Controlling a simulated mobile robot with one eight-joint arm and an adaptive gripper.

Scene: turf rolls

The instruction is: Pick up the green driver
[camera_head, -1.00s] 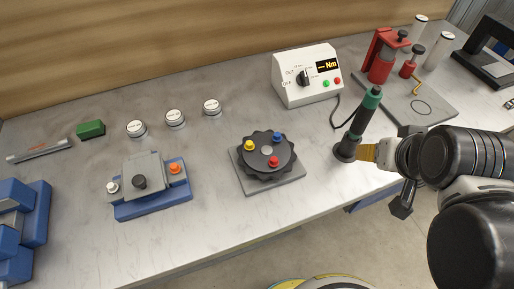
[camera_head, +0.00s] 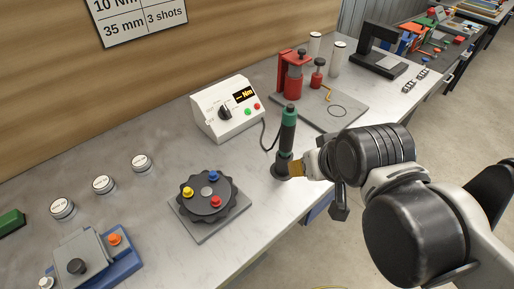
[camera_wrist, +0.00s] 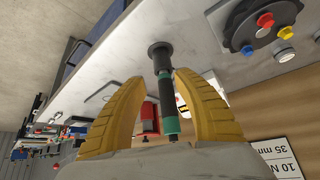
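The green driver (camera_head: 289,128) stands upright in a round dark base on the bench, with a green upper part and a black lower body. A cord runs near it toward the white controller. My gripper (camera_head: 294,169) reaches in from the right, its yellow fingers low beside the driver. In the wrist view the driver (camera_wrist: 166,98) stands between the two yellow fingers of my gripper (camera_wrist: 160,84). The fingers are apart, with a gap visible on the left side; contact on the right side is unclear.
The white controller (camera_head: 226,112) stands behind left of the driver. A grey plate (camera_head: 318,108) with a red press lies behind right. A black dial fixture (camera_head: 209,196) is at front left. The bench's front edge runs close below my gripper.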

